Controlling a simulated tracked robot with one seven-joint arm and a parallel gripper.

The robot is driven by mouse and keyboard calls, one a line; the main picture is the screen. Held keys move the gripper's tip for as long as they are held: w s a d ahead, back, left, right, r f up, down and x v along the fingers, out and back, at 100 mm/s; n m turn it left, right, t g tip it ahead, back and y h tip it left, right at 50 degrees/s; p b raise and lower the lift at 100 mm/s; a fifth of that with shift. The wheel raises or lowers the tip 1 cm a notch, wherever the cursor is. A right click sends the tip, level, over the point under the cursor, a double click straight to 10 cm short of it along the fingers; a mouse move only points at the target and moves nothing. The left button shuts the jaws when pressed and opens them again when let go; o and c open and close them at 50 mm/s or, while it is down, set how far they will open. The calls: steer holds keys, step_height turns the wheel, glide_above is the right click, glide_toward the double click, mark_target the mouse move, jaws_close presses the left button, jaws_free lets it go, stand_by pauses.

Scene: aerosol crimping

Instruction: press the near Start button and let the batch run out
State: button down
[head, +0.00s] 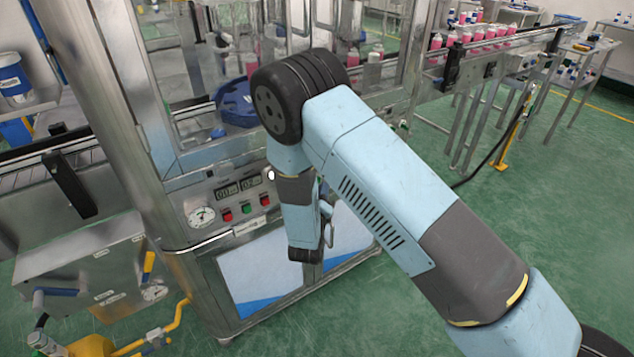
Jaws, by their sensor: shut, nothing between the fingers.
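The crimping machine's front panel (212,232) has a green button (247,209) between two red ones, the left red button (227,215) and the right red button (265,201). The green one looks like the near Start button; its label is too small to read. My gripper (328,228) shows only partly, below my arm's wrist and to the right of the panel buttons. It appears shut and empty, apart from the green button. The fingertips are hard to make out.
A dial gauge (202,216) and digital displays (240,187) sit on the panel. Pink bottles (437,42) stand on the conveyor (500,42) at the upper right. A blue round part (236,103) is inside the machine frame. Green floor (560,200) is open at right.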

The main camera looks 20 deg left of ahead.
steer(key=shift+a, duration=0.15)
steer(key=shift+w+a, duration=0.2)
steer(key=shift+w, duration=0.05)
